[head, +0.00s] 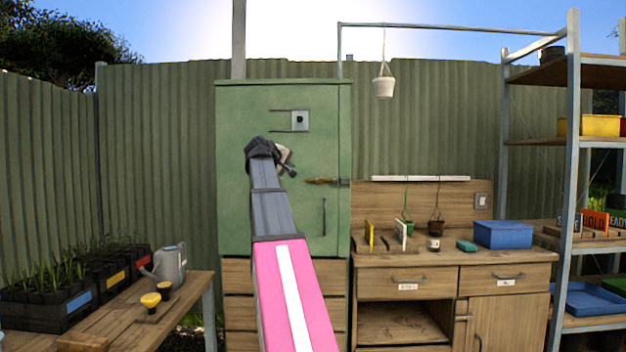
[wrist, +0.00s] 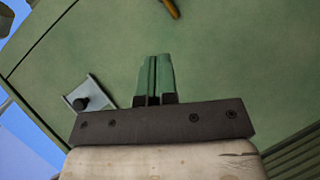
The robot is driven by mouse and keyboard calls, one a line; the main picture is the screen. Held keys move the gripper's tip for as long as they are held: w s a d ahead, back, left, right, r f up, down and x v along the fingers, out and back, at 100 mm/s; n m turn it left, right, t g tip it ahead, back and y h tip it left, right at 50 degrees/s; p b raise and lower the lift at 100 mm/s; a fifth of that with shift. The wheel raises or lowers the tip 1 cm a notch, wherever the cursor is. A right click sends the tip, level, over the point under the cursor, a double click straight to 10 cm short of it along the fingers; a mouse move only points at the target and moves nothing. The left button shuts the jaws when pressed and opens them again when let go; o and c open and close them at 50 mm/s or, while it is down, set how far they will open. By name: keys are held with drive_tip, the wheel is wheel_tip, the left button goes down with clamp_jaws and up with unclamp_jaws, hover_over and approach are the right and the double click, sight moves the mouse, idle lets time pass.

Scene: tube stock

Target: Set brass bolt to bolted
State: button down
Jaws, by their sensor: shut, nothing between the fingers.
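The brass bolt (head: 320,181) lies level near the right edge of the green cabinet door (head: 285,215) in the head view. A small grey bracket (head: 344,182) is at its right end; I cannot tell whether the bolt sits inside it. In the wrist view, one end of a brass-coloured piece (wrist: 170,5), likely the bolt, shows at the top edge. My gripper (head: 291,173) is in front of the door, left of and slightly above the bolt, apart from it. In the wrist view its green-looking fingers (wrist: 155,78) are shut and empty.
A square plate with a black knob (head: 300,120) is on the upper door; it also shows in the wrist view (wrist: 93,98). A vertical handle (head: 324,216) is below the bolt. A wooden bench (head: 455,259) stands right, a planting table (head: 130,315) left.

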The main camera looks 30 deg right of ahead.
approach(331, 181)
drive_tip(key=w, duration=0.2)
drive_tip(key=w+f, duration=0.1)
drive_tip(key=w, duration=0.1)
drive_tip(key=shift+w+f, duration=0.1)
drive_tip(key=shift+f, duration=0.05)
idle(0.4)
drive_tip(key=shift+s+d, duration=0.6)
drive_tip(key=shift+d, duration=0.35)
drive_tip(key=shift+s+d, duration=0.6)
drive_tip(key=shift+d, duration=0.4)
